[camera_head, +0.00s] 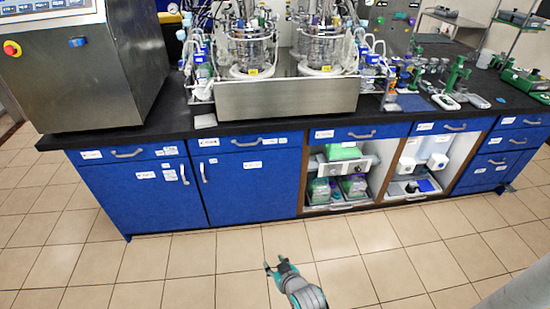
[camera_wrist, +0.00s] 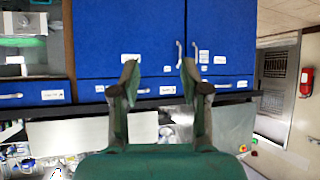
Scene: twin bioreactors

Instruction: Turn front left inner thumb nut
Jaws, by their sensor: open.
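Twin glass bioreactors stand on the black bench, a left vessel (camera_head: 250,48) and a right vessel (camera_head: 321,46), behind a steel tray front (camera_head: 287,97). The front left inner thumb nut is too small to make out in the head view. My gripper (camera_head: 278,265) is low over the tiled floor, in front of the blue cabinets and well short of the bench. In the wrist view my gripper (camera_wrist: 158,72) is open, with nothing between its fingers. That view appears upside down and shows blue cabinet doors (camera_wrist: 125,38) beyond the fingers.
A steel control cabinet with a red emergency button (camera_head: 12,48) stands on the bench's left end. Green-stand lab tools (camera_head: 456,76) crowd the right side. Open shelves (camera_head: 340,175) hold boxes below. The floor (camera_head: 190,258) before the cabinets is clear.

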